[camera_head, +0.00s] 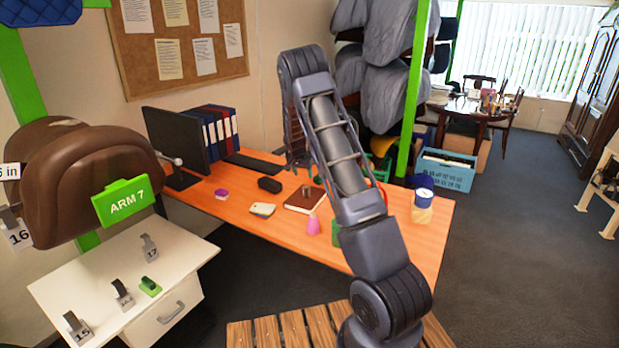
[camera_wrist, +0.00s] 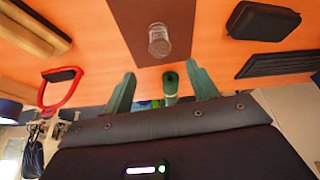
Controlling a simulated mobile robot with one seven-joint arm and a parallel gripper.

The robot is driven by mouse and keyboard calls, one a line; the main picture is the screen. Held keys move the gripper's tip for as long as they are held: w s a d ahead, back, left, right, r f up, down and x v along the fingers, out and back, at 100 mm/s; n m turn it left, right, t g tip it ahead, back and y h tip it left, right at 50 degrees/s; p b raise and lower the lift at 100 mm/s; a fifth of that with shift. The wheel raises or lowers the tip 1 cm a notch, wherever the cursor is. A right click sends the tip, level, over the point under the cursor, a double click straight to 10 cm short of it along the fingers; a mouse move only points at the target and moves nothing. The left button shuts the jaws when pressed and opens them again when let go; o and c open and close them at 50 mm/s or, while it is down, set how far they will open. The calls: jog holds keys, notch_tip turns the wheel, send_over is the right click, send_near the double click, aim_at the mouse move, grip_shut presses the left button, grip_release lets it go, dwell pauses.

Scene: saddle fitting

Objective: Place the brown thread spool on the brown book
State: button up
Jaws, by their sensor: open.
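The brown book (camera_head: 302,201) lies flat on the orange desk, and it also shows at the top of the wrist view (camera_wrist: 126,14). A small brownish cylinder (camera_wrist: 159,41), which looks like the thread spool, is on the book; in the wrist view it looks pale and partly see-through. It shows as a small brown shape on the book in the head view (camera_head: 306,190). My gripper (camera_wrist: 160,72) is open, its two green fingers apart, with the cylinder beyond the fingertips and clear of them. In the head view my arm hides part of the desk.
A green cylinder (camera_wrist: 169,78) shows between the fingers in the wrist view. A pink item (camera_head: 313,225) stands in front of the book. A dark case (camera_head: 269,184) and a yellowish pad (camera_head: 262,209) lie left of it. A red-framed tool (camera_wrist: 62,92) lies to one side.

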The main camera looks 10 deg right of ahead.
jog(key=s+d+r+n+y, duration=0.2)
jog(key=s+r+n, duration=0.1)
jog(key=s+r, duration=2.2)
jog(key=s+a+r+n, duration=0.1)
jog(key=s+r+n, duration=0.1)
jog(key=s, duration=1.4)
jog(key=s+a+r+n, duration=0.1)
jog(key=s+r+n, duration=0.1)
jog(key=s, duration=1.3)
jog(key=shift+s+t+y, duration=0.3)
jog(key=shift+s+t, duration=0.1)
